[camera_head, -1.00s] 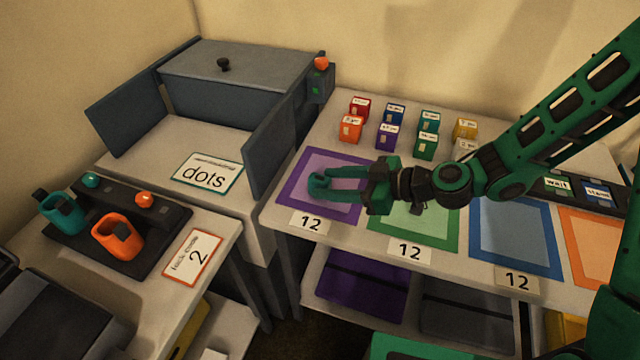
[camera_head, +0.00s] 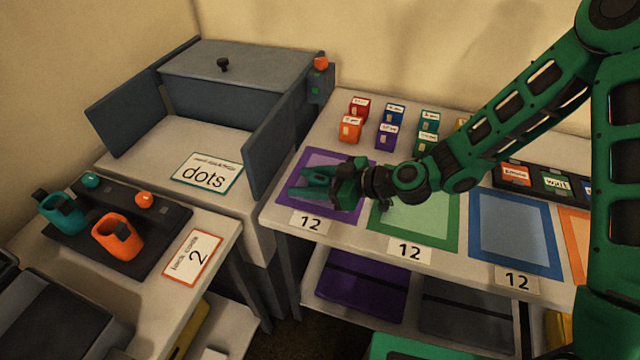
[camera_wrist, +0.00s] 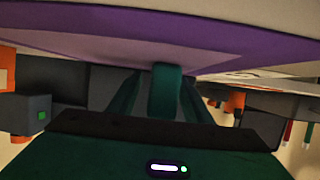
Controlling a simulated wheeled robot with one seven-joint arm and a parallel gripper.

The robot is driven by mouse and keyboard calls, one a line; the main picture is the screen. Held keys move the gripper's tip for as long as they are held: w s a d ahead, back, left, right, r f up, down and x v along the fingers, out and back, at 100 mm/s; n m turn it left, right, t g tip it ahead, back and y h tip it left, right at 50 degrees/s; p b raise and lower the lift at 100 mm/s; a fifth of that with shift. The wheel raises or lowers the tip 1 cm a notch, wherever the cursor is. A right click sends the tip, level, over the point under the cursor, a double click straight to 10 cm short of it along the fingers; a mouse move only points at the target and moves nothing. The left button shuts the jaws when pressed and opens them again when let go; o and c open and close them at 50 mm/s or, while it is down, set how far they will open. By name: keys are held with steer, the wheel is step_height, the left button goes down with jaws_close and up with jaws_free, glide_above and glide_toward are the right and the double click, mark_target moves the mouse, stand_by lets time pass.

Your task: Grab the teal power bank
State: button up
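A teal object (camera_head: 318,180), likely the power bank, is on the purple-bordered mat (camera_head: 345,160). In the head view my gripper (camera_head: 305,183) reaches left over this mat, with its green fingers on either side of the object and partly hiding it. In the wrist view the teal object (camera_wrist: 165,92) stands between the two fingers, with a narrow gap visible at its left; contact on the right is hard to tell. My gripper (camera_wrist: 164,85) looks open around it.
Several small labelled boxes (camera_head: 386,134) stand behind the mats. A green mat (camera_head: 440,240) and a blue mat (camera_head: 545,262) lie to the right. A grey panel (camera_head: 268,145) rises left of the purple mat. Teal and orange holders (camera_head: 118,235) stand on the left table.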

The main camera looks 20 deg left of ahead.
jaws_close()
steer(key=shift+r, duration=0.15)
